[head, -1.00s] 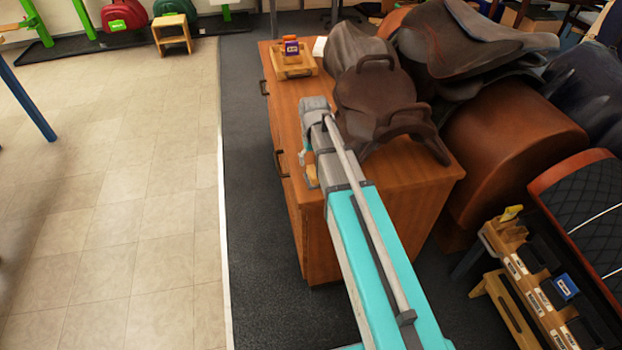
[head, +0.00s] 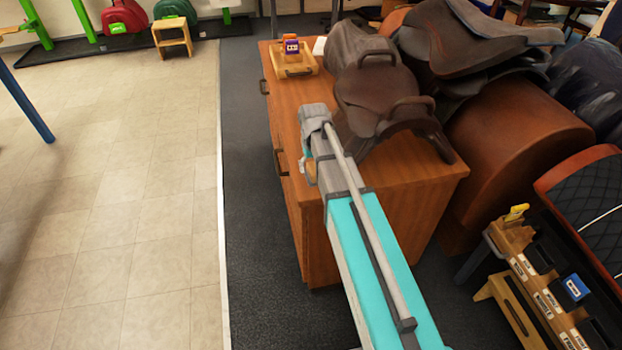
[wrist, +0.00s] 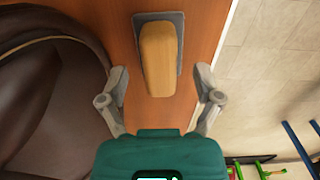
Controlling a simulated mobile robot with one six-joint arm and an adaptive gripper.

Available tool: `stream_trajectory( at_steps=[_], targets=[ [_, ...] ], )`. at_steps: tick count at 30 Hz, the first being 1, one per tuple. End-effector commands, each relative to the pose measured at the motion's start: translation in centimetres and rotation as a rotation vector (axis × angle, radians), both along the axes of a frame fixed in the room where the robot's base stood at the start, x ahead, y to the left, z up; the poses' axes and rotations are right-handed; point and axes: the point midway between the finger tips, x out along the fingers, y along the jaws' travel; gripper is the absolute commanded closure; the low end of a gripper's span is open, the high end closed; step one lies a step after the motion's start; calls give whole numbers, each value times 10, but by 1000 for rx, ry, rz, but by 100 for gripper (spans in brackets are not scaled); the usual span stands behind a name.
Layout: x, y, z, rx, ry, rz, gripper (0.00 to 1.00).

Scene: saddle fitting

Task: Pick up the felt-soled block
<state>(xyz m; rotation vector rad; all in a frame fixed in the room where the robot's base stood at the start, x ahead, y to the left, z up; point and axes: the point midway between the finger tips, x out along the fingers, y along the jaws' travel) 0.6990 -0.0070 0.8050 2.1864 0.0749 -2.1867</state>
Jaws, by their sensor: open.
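The felt-soled block (wrist: 158,60) shows in the wrist view as a tan wooden block on a grey felt sole (wrist: 173,20). It lies on the wooden cabinet top, near the cabinet's edge. My gripper (wrist: 161,80) is open, with one finger on each side of the block's near part in the picture. I cannot tell the height of the fingers above the top. In the head view my arm covers most of that spot, and a small tan piece (head: 310,170) shows beside my arm.
A brown saddle (head: 375,95) stands on the cabinet top (head: 410,185), close beside my gripper; it also fills the left of the wrist view (wrist: 50,90). A wooden tray (head: 285,68) with a purple-and-orange box (head: 290,47) sits at the far end. Open tiled floor lies left.

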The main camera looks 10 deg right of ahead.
Motion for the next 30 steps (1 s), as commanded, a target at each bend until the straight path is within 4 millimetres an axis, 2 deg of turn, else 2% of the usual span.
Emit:
stream_trajectory(
  at_steps=[4, 23, 25, 30],
  targets=[
    [0, 0, -8, 0, 0, 0, 17],
    [0, 0, -8, 0, 0, 0, 17],
    [0, 0, -8, 0, 0, 0, 25],
    [0, 0, -8, 0, 0, 0, 56]
  ],
)
